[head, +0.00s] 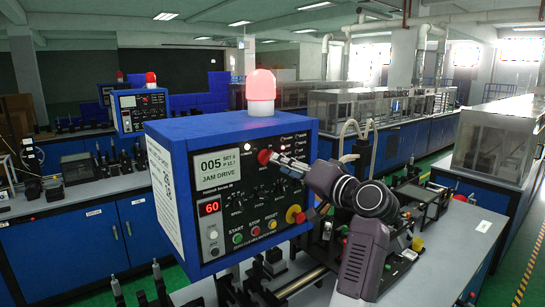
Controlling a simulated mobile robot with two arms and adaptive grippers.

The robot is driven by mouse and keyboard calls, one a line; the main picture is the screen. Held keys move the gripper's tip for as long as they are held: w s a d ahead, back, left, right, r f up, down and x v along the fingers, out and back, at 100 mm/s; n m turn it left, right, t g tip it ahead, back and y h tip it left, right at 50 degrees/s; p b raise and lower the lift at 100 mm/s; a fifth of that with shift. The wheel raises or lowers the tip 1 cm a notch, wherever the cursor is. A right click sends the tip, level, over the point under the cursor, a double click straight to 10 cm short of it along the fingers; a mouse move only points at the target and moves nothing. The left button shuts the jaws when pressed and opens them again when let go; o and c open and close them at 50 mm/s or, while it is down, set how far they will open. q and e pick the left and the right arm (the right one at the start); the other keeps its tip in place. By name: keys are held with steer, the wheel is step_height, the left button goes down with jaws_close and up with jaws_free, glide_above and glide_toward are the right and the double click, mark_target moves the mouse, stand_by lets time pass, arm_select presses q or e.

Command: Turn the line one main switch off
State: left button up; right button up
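The line control box (180,200) is blue with a black front panel, and its display (217,166) reads "005" and "JAM DRIVE". A red knob (264,157) stands out at the upper middle of the panel. A yellow round part with red on it (293,214) sits at the lower right; I cannot read which control is the main switch. My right gripper (276,161) reaches in from the right, its tips right beside the red knob. Contact and finger opening are unclear. The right arm hides part of the panel's right side. My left gripper is not in view.
A lit red beacon (261,88) stands on the box. Lit start, stop and reset buttons (255,231) line the panel's bottom, near a red "60" readout (210,207). Machine parts lie below and right of the box. A similar box (143,108) stands behind left.

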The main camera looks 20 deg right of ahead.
mark_target(269, 158)
steer(key=p+x, duration=0.2)
steer(key=x, duration=0.3)
steer(key=shift+w+a, duration=0.1)
jaws_close()
